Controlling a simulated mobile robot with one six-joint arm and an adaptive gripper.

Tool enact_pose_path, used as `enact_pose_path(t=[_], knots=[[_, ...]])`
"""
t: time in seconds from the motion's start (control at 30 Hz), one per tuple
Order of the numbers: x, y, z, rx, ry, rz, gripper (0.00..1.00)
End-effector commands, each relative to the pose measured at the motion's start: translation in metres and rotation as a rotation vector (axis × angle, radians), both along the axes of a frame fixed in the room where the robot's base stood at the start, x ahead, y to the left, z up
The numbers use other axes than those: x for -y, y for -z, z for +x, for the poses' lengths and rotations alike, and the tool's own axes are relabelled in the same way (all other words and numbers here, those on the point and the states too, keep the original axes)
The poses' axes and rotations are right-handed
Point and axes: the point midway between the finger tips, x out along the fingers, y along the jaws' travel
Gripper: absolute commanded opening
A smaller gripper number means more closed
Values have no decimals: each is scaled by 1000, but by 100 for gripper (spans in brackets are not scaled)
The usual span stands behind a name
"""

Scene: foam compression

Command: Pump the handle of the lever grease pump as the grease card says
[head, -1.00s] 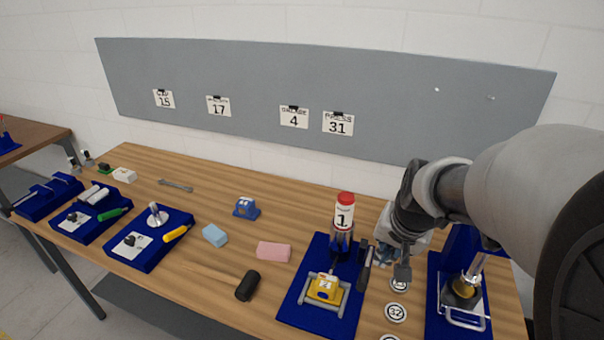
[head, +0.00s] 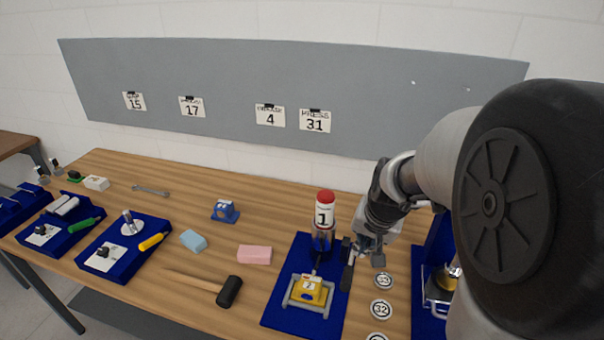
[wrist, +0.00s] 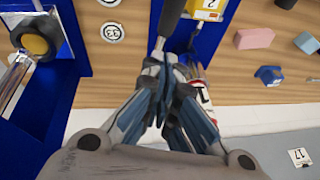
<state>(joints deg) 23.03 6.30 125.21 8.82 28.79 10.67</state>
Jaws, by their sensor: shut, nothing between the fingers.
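The lever grease pump stands on a blue base (head: 277,310), with a clear cylinder marked 1 and a red cap (head: 325,208). A yellow block marked 2 (head: 308,291) sits in a grey frame at its front. The pump's black handle (head: 347,275) stands at its right side; its dark grip (wrist: 171,16) and metal rod show in the wrist view. My gripper (head: 377,259) is just right of the handle. In the wrist view my gripper (wrist: 166,68) is shut and empty, its tips close to the rod; contact cannot be told. The grease card (head: 270,115) on the grey board reads 4.
Round number discs (head: 381,310) lie right of the pump base. Another blue fixture (head: 428,318) stands further right, partly behind my arm. A mallet (head: 229,292), a pink block (head: 254,254) and a light blue block (head: 193,240) lie to the left. Other cards hang on the board.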

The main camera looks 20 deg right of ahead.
Motion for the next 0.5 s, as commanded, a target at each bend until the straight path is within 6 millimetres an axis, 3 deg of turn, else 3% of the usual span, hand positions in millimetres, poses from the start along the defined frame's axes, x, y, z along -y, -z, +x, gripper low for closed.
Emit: enact_pose_path(t=[0.03, 0.2, 0.5], knots=[[0, 14, 3, -4, -1, 1, 0], [-7, 38, 1, -2, 0, 1, 0], [-15, 52, -3, 2, 0, -1, 0]])
